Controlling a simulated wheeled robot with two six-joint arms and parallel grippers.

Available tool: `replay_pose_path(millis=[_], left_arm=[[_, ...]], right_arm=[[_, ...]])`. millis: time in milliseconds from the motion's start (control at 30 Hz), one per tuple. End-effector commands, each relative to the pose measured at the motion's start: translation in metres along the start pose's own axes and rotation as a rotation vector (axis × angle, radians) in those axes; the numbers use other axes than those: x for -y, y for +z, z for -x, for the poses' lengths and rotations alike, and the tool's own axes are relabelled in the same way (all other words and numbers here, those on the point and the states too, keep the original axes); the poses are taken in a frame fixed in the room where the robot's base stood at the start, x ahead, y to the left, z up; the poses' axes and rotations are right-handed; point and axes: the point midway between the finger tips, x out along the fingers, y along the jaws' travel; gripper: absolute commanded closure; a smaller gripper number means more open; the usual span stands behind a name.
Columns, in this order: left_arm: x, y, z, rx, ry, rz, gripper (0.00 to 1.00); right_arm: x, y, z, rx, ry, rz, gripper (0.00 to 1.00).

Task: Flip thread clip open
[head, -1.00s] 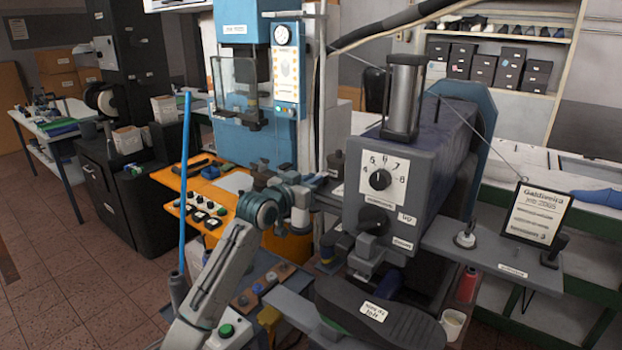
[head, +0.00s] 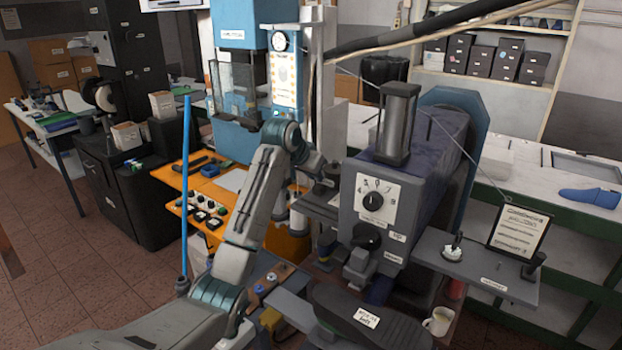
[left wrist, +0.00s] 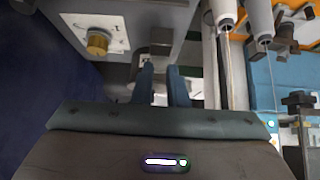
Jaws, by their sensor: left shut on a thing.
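The grey sewing machine (head: 385,212) with a white numbered dial (head: 373,201) stands right of centre in the head view. My left gripper (head: 327,176) is at the left side of its head. In the left wrist view my left gripper (left wrist: 163,72) has its two blue-grey fingers close together, shut on a small grey part at the machine's side. This part is at the place of the thread clip, but its shape is mostly hidden by the fingers. A brass knob (left wrist: 97,42) shows left of the fingers. My right gripper is not in view.
A blue press (head: 243,60) stands behind my left arm, with an orange bench (head: 207,190) below it. A side shelf (head: 478,268) with a framed sign (head: 518,231) sticks out right of the machine. A thread runs above the machine.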

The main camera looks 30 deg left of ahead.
Motion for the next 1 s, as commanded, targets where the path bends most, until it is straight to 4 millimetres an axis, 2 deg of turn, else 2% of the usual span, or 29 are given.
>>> replay_pose_path(millis=[133, 500, 1000], left_arm=[[-0.001, -0.011, 0.000, 0.140, 0.003, 0.001, 1.00], [-0.001, -0.028, -0.006, 0.451, 0.003, -0.001, 1.00], [-0.001, -0.037, -0.013, 0.665, 0.003, -0.001, 1.00]], right_arm=[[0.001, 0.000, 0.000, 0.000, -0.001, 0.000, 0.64], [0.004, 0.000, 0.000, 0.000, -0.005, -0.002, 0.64], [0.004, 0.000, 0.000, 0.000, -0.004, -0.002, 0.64]])
